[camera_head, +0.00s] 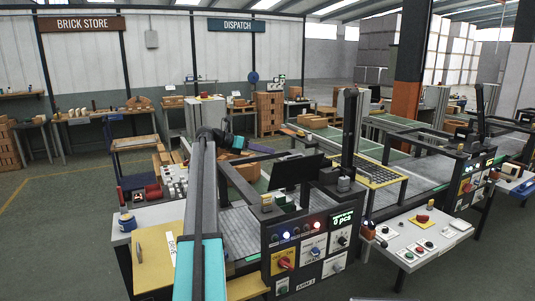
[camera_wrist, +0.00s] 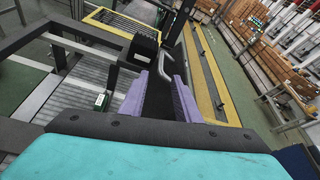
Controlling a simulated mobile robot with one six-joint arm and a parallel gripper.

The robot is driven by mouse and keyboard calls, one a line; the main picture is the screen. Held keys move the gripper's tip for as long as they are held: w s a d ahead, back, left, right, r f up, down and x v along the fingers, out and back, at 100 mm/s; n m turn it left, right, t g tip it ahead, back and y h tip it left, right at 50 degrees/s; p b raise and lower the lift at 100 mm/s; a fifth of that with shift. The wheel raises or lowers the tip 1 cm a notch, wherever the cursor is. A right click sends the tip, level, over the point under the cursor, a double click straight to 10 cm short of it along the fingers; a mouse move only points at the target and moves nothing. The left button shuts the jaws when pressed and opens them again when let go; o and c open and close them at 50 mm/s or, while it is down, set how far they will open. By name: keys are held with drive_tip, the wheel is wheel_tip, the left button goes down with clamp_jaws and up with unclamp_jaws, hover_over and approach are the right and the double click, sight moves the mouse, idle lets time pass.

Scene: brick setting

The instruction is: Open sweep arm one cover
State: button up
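My gripper shows in the wrist view (camera_wrist: 165,77), its two purple fingers apart with a dark gap between them. Just ahead of the fingertips is a dark box-like housing (camera_wrist: 144,48) with a grey curved bar (camera_wrist: 116,72) beside it. They look apart from the fingers, but contact is hard to judge. I cannot tell for sure which part is the sweep arm one cover. In the head view, a black upright panel (camera_head: 298,172) stands behind a control box marked ARM 1 (camera_head: 310,250).
Dark frame bars cross at left. A white button table (camera_head: 425,235) stands at right in the head view. Green floor is open at the left.

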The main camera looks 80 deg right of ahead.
drive_tip(key=c, duration=0.7)
drive_tip(key=shift+w+a+f, duration=0.1)
drive_tip(key=shift+w+f, duration=0.05)
drive_tip(key=shift+w, duration=0.05)
clamp_jaws()
drive_tip(key=w+a+f+m+t+b, duration=0.15)
drive_tip(key=w+a+m+t, duration=0.3)
drive_tip(key=w, duration=0.45)
drive_tip(key=w+a+f+m+t+b, duration=0.1)
drive_tip(key=w+a+f+m+t, duration=0.1)
drive_tip(key=w+a+m+t, duration=0.5)
drive_tip(key=w+a+f+m+t+b, duration=0.15)
drive_tip(key=w+m, duration=0.25)
drive_tip(key=w, duration=0.7)
drive_tip(key=w+a+r+m+t+y+b, duration=0.1)
drive_tip(key=w+a+r+m+t, duration=0.3)
drive_tip(key=w+a, duration=0.6)
drive_tip(key=w+a+r+m+t+y+b, duration=0.2)
drive_tip(key=w+a+r+m+t+y, duration=0.2)
drive_tip(key=w+a+m, duration=0.4)
drive_tip(key=w+a+r+t, duration=0.1)
drive_tip(key=w+a, duration=0.1)
drive_tip(key=a, duration=0.5)
drive_tip(key=shift+w+r+t+y, duration=0.3)
drive_tip(key=shift+w+r, duration=0.05)
